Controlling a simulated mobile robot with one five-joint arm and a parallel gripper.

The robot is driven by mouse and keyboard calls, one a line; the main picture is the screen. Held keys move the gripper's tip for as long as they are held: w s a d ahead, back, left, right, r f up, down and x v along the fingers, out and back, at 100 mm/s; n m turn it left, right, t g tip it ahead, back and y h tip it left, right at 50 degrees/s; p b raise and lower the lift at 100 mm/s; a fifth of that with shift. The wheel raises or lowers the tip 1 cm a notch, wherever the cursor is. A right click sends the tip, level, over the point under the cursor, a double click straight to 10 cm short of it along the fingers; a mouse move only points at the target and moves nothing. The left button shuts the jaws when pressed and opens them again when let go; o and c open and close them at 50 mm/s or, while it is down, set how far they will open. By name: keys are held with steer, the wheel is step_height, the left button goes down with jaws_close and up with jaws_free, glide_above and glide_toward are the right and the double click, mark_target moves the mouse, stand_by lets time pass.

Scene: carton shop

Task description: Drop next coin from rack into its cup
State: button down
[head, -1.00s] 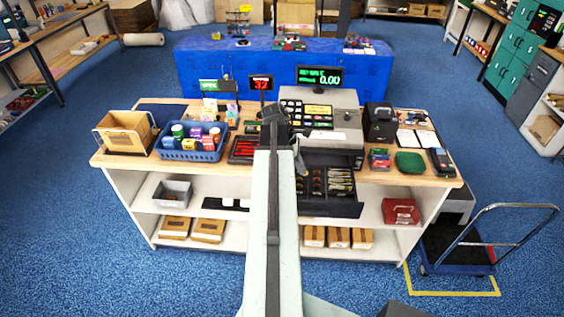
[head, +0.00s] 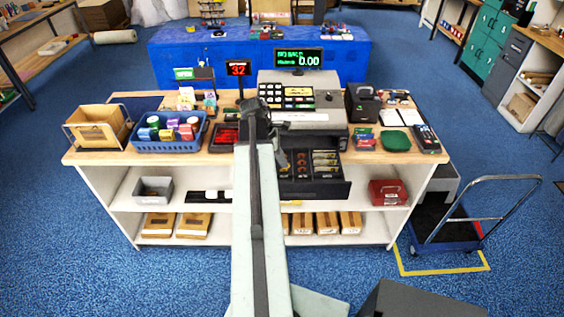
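The cash drawer (head: 330,190) stands open under the till (head: 345,100) in the head view. Dark round things, possibly coins, lie in its left compartments, and the banknotes (head: 325,163) lie to their right. I cannot make out a separate coin rack or tell the coin cups apart at this size. My arm reaches forward over the counter, left of the drawer, and covers part of the drawer's left side. My gripper (head: 257,112) is at its far end, seen from behind, in front of the till's left side. Its fingertips and anything between them are hidden.
The wooden counter (head: 225,161) holds a blue basket (head: 165,147) of containers, a wooden box (head: 97,127) at left and a card terminal (head: 427,139) at right. Grey and red boxes stand on the shelf below. A trolley (head: 445,235) stands at right. Blue floor is open at left.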

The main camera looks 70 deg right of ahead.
steer(key=c, duration=1.6)
jaws_free()
steer(key=p+v, duration=0.7)
steer(key=shift+r, duration=0.35)
steer(key=shift+w, duration=0.1)
